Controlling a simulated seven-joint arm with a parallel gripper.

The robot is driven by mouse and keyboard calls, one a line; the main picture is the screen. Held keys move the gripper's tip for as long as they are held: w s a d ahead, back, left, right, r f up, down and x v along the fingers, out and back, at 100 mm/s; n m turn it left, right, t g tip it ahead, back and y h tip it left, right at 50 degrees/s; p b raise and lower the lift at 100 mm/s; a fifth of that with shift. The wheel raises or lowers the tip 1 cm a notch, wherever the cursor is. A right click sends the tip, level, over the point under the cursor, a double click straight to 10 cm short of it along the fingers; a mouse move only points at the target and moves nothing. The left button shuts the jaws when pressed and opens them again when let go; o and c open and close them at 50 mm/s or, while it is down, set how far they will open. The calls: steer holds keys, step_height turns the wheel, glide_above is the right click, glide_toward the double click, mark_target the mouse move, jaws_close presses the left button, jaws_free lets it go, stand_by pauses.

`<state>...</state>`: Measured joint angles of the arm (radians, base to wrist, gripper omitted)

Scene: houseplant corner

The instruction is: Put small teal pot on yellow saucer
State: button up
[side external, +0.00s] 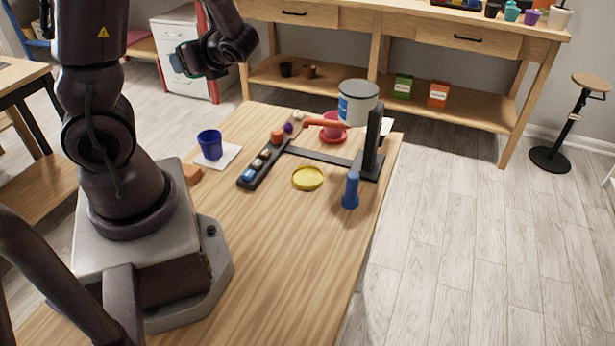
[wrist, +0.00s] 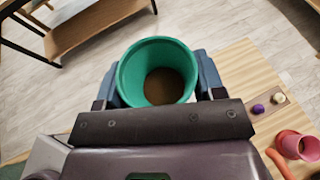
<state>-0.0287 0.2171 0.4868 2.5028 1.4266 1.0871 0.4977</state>
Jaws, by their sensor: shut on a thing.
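The small teal pot (wrist: 157,52) is in my gripper (wrist: 158,82), one finger on each side of it, in the wrist view. I look down into its open top and see a brown inside. In the side view my gripper (side external: 190,60) is high up, beyond the table's far left edge, and the pot is mostly hidden there. The yellow saucer (side external: 308,185) lies empty on the table, well to the right of and below my gripper.
A pink pot (side external: 333,130), a large can (side external: 357,102) and a blue pot (side external: 209,145) stand around. The table front is clear.

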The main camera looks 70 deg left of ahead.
steer(key=s+d+f+n+g+h, duration=0.3)
steer(key=s+d+n+g+h, duration=0.3)
steer(key=s+n+g+h, duration=0.4)
steer(key=w+d+n+t+h, duration=0.6)
steer(key=d+n+t+h, duration=0.5)
steer(key=n+h, duration=0.5)
steer(key=w+d+r+n+t+y, duration=0.1)
steer(key=w+r+n+t, duration=0.2)
steer(key=w+n+t, duration=0.6)
glide_above(308, 178)
steer(key=shift+n+t, duration=0.3)
steer(key=shift+t, duration=0.1)
step_height(308, 178, down, 21)
steer(key=shift+s+r, duration=0.1)
steer(key=shift+r, duration=0.1)
steer(key=shift+f, duration=1.6)
